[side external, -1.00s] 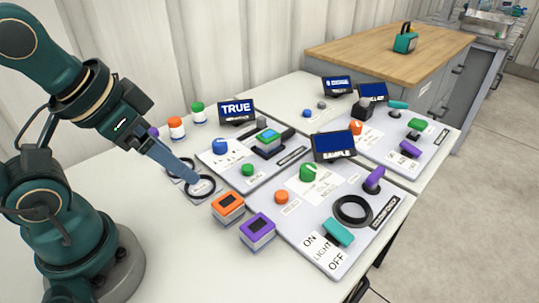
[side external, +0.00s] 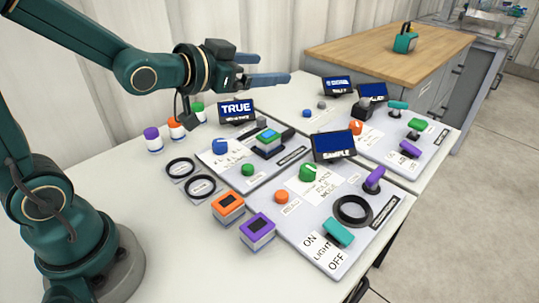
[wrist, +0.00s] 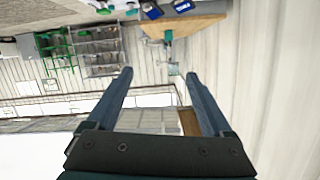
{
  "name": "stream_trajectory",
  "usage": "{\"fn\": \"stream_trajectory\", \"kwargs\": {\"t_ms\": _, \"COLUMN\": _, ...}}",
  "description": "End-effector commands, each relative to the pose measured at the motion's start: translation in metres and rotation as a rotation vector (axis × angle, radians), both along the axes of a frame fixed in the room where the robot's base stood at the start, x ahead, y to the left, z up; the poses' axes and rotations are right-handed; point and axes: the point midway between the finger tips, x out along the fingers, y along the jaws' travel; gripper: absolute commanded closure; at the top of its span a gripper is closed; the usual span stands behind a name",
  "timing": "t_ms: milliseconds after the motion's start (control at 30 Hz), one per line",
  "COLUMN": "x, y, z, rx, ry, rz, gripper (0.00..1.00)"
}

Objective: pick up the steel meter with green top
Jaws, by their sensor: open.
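A small steel meter with a green top and a blue face (side external: 268,139) sits on a dark stand on the left rear panel, in the side view. My gripper (side external: 284,68) is above and behind it, well apart from it, with its blue fingers level and pointing right. In the wrist view my gripper (wrist: 158,73) is open, with nothing between its fingers. The green-topped meter cannot be made out in the wrist view.
An orange-topped meter (side external: 228,206) and a purple-topped meter (side external: 257,231) stand at the table front. Two black rings (side external: 201,187) lie left of them. Purple, orange and green-lidded jars (side external: 153,139) stand behind. A screen reading TRUE (side external: 237,110) stands below my gripper.

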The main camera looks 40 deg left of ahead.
Motion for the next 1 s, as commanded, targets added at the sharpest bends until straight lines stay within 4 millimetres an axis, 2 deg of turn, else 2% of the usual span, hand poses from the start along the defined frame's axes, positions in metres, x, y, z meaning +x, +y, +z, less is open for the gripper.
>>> {"fn": "stream_trajectory", "kwargs": {"t_ms": 100, "x": 0.019, "y": 0.007, "z": -0.023, "rx": -0.01, "ry": -0.032, "rz": -0.019, "gripper": 0.15}}
{"fn": "stream_trajectory", "kwargs": {"t_ms": 300, "x": 0.033, "y": 0.019, "z": -0.068, "rx": -0.058, "ry": -0.057, "rz": -0.037, "gripper": 0.15}}
{"fn": "stream_trajectory", "kwargs": {"t_ms": 433, "x": 0.032, "y": 0.028, "z": -0.107, "rx": -0.107, "ry": -0.027, "rz": -0.027, "gripper": 0.15}}
{"fn": "stream_trajectory", "kwargs": {"t_ms": 600, "x": 0.021, "y": 0.039, "z": -0.158, "rx": -0.159, "ry": 0.081, "rz": 0.01, "gripper": 0.15}}
{"fn": "stream_trajectory", "kwargs": {"t_ms": 700, "x": 0.016, "y": 0.043, "z": -0.173, "rx": -0.174, "ry": 0.118, "rz": 0.028, "gripper": 0.15}}
{"fn": "stream_trajectory", "kwargs": {"t_ms": 800, "x": 0.015, "y": 0.046, "z": -0.179, "rx": -0.18, "ry": 0.133, "rz": 0.037, "gripper": 0.15}}
{"fn": "stream_trajectory", "kwargs": {"t_ms": 1000, "x": 0.031, "y": 0.046, "z": -0.185, "rx": -0.179, "ry": 0.13, "rz": 0.038, "gripper": 0.15}}
